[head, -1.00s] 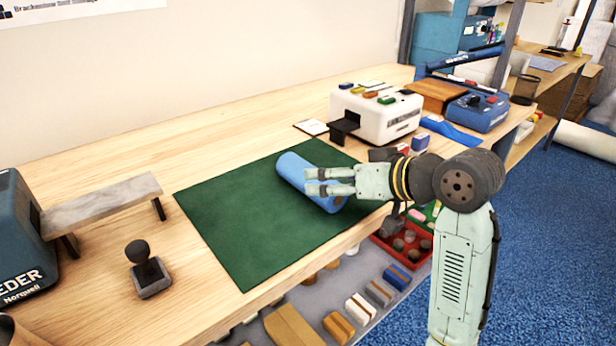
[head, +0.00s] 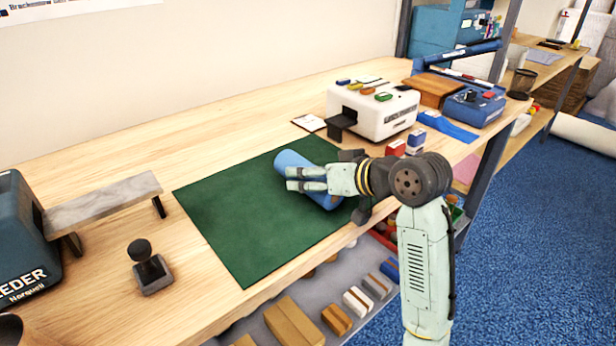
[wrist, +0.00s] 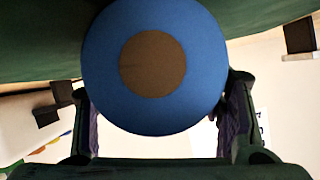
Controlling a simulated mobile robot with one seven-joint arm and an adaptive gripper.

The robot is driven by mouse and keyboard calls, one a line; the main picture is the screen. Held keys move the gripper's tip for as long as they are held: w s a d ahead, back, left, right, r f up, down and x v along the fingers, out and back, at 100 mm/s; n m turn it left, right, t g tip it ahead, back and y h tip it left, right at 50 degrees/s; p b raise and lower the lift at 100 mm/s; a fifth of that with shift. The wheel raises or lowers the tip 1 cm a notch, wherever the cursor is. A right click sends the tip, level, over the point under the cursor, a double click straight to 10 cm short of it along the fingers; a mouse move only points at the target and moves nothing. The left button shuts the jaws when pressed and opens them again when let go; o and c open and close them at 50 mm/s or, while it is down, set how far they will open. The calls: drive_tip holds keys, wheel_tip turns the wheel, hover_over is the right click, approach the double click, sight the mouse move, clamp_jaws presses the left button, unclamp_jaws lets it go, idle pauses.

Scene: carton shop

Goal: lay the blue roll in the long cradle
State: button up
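The blue roll (head: 318,194) lies on the green mat (head: 230,235), near its back right part. In the wrist view the round blue end of the roll (wrist: 205,65), with a brown core (wrist: 152,64), faces the camera. My gripper (head: 300,180) is at the roll, with its fingers reaching over part of it. In the wrist view the two fingers (wrist: 158,125) are spread wide, one on either side of the roll's end; firm contact cannot be seen. I cannot make out for certain which thing is the long cradle.
A grey shelf on legs (head: 105,200) and a black-knobbed stamp (head: 149,268) are at the left. Blocks lie on a lower shelf. The mat's left part is clear.

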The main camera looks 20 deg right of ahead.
drive_tip(key=c, duration=1.2)
drive_tip(key=shift+r, duration=0.15)
drive_tip(key=shift+r, duration=0.55)
wheel_tip(320, 180, up, 2)
drive_tip(key=shift+r+b, duration=0.2)
drive_tip(key=shift+b, duration=0.25)
drive_tip(key=shift+s+d+r+b, duration=0.2)
drive_tip(key=shift+s+d+b, duration=0.3)
drive_tip(key=shift+s+d, duration=1.4)
drive_tip(key=shift+s+d+r+b, duration=0.25)
drive_tip(key=shift+s+d+b, duration=0.25)
drive_tip(key=shift+s+d, duration=1.35)
drive_tip(key=shift+s+d+r+b, duration=0.2)
drive_tip(key=shift+s+d+b, duration=0.55)
drive_tip(key=shift+s, duration=2)
